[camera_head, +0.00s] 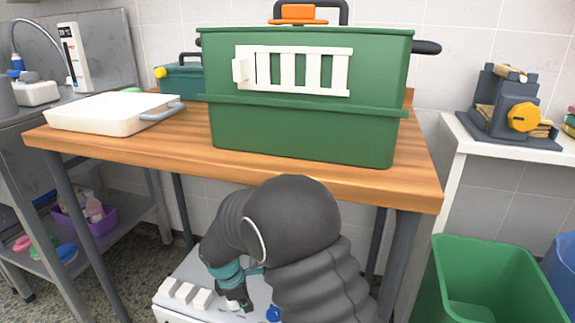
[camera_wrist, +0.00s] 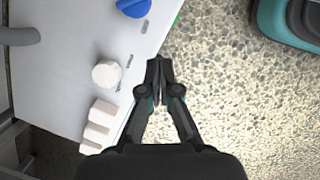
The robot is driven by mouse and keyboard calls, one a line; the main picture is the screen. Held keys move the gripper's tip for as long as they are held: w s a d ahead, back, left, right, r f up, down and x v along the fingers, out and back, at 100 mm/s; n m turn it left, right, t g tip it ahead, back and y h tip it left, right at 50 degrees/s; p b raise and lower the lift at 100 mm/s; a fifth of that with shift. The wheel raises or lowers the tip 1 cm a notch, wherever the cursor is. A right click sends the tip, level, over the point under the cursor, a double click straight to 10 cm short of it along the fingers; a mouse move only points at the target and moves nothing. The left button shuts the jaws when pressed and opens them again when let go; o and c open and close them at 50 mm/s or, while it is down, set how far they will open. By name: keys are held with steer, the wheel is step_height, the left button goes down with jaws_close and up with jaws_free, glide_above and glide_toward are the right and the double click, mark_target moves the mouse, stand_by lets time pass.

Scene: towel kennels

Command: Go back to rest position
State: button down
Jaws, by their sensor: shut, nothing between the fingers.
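My gripper (camera_wrist: 159,68) is shut and empty in the wrist view, its fingertips together. It points down beside the edge of a white surface (camera_wrist: 60,80), over the speckled floor. In the head view my arm is folded low in front of the wooden table (camera_head: 130,142), and the gripper (camera_head: 246,306) shows partly at the bottom, near the same white surface (camera_head: 190,268). The gripper is apart from the green kennel box (camera_head: 300,135) on the table, whose white barred door (camera_head: 300,91) is closed as far as I can see.
A white tray (camera_head: 85,125) and a smaller teal box (camera_head: 183,82) stand on the table. A green bin (camera_head: 470,250) is at the lower right. A grey device with a yellow knob (camera_head: 524,117) sits on the right counter. White blocks (camera_wrist: 97,125) and knobs sit on the white surface.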

steer(key=s+d+r+m+t+y, duration=0.1)
steer(key=s+d+r+m+t, duration=0.1)
steer(key=s+d+r+m, duration=0.8)
steer(key=s+d+r+m+t+y, duration=0.1)
steer(key=s+d+r+m+t, duration=0.1)
steer(key=s+d+r+m, duration=0.8)
steer(key=s+d+r, duration=0.2)
steer(key=d+r, duration=0.5)
steer(key=shift+s+d+r+m+t+y+p, duration=0.15)
steer(key=shift+s+d+m+t+y+p, duration=0.05)
steer(key=shift+d+m+t+y+p, duration=0.15)
